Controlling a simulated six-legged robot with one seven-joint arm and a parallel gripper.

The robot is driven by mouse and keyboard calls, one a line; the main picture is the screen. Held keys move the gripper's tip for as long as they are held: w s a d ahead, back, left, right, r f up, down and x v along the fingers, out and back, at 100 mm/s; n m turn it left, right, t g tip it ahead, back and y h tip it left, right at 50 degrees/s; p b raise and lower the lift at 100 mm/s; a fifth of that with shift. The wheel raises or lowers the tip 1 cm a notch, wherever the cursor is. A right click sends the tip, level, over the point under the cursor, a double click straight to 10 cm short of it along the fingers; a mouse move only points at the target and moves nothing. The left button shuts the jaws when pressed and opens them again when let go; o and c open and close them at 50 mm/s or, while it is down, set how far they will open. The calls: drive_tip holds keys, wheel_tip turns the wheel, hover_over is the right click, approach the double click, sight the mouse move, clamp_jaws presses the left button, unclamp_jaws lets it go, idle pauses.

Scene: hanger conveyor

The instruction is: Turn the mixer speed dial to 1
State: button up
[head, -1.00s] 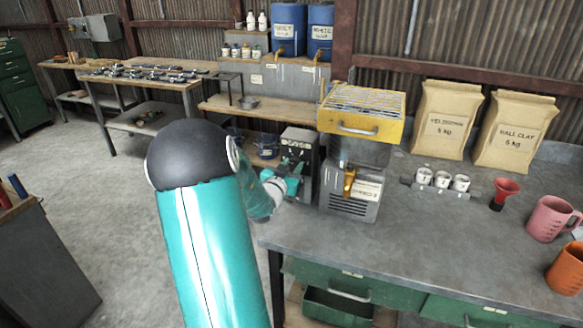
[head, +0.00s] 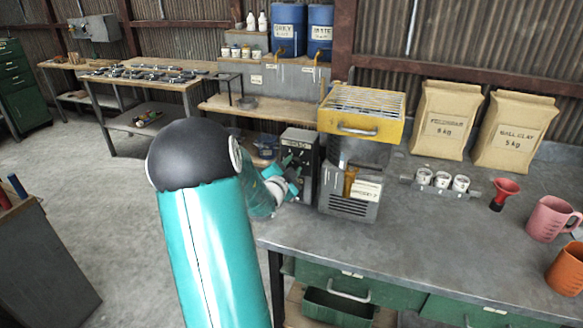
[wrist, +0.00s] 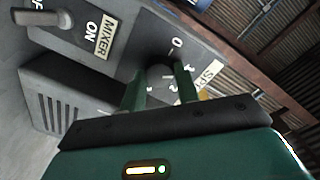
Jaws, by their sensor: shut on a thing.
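The mixer control box is a grey box on the bench, with its dark front face (head: 298,147) partly behind my gripper in the head view. In the wrist view its panel (wrist: 75,50) shows a MIXER label, an ON mark and a toggle switch (wrist: 55,19). The dark round speed dial (wrist: 160,74) sits between the green fingers of my gripper (wrist: 160,86), which is shut on it. A 0 mark shows just above the dial. Other marks around it are partly hidden by the fingers, and I cannot read which one the dial points to.
A machine with a yellow grated top (head: 360,112) stands close to the right of the control box. The bench front middle is clear.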

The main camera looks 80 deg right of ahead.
idle(0.5)
drive_tip(key=o, duration=1)
drive_tip(key=shift+c, duration=0.2)
drive_tip(key=w+a, duration=0.1)
drive_tip(key=a, duration=1.2)
drive_tip(key=shift+w+a+r, duration=0.3)
drive_tip(key=shift+a, duration=0.05)
